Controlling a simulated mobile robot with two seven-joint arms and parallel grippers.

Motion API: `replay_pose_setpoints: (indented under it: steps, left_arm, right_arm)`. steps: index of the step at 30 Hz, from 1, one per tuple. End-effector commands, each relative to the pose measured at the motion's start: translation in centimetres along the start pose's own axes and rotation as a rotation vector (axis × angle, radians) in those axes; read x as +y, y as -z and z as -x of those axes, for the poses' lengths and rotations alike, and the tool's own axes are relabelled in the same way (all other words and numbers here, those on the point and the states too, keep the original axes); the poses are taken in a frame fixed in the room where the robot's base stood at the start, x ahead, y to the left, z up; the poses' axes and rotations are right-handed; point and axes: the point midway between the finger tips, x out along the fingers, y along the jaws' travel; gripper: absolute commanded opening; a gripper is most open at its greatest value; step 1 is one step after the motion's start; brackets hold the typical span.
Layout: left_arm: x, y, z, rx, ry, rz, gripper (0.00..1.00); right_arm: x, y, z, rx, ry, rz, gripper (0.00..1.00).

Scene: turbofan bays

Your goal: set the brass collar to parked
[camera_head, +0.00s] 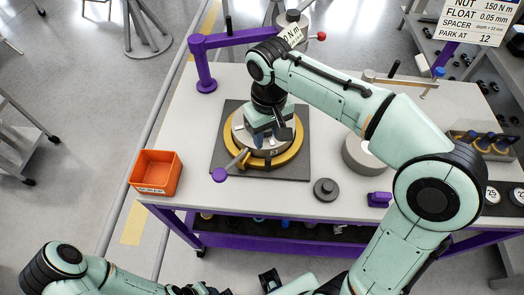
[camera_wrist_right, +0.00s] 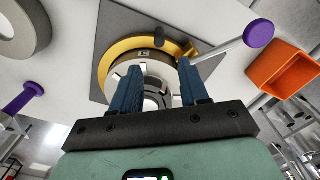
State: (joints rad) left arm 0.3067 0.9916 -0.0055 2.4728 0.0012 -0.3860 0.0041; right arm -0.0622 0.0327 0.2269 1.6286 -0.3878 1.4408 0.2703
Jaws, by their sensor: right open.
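The brass collar (camera_head: 290,158) is a gold ring around a silver hub on a dark square mat (camera_head: 218,160). It also shows in the right wrist view (camera_wrist_right: 110,58). A silver lever with a purple knob (camera_head: 219,175) sticks out from the collar toward the front left; the knob shows in the right wrist view (camera_wrist_right: 258,34). My right gripper (camera_head: 270,138) is over the hub, hiding part of it. Its two blue fingers are apart in the right wrist view (camera_wrist_right: 158,75), with the hub between and beyond them. Contact cannot be told. My left arm is low at the front; its gripper is unclear.
An orange bin (camera_head: 156,173) stands at the table's left front corner. A purple post with an arm (camera_head: 203,65) stands behind the mat. A grey ring (camera_head: 358,158) and small dark disc (camera_head: 326,190) lie to the right. A sign (camera_head: 478,22) reads "PARK AT 12".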

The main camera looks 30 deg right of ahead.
Motion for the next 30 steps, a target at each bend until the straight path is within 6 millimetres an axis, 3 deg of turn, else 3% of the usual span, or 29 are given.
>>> replay_pose_setpoints:
  steps: [18, 24, 30]
  left_arm:
    - [-1.0, -0.6, -2.2, -0.012, 0.004, 0.005, 0.43]
    - [-1.1, -0.7, -2.3, -0.013, 0.004, 0.005, 0.43]
    - [-1.1, -0.7, -2.3, -0.013, 0.004, 0.005, 0.43]
  right_arm:
    - [0.0, -0.1, -11.3, -0.005, 0.000, -0.001, 0.44]
    - [0.0, 0.0, -12.9, -0.002, 0.000, 0.000, 0.44]
    - [0.0, 0.0, -13.2, -0.001, 0.000, 0.000, 0.44]
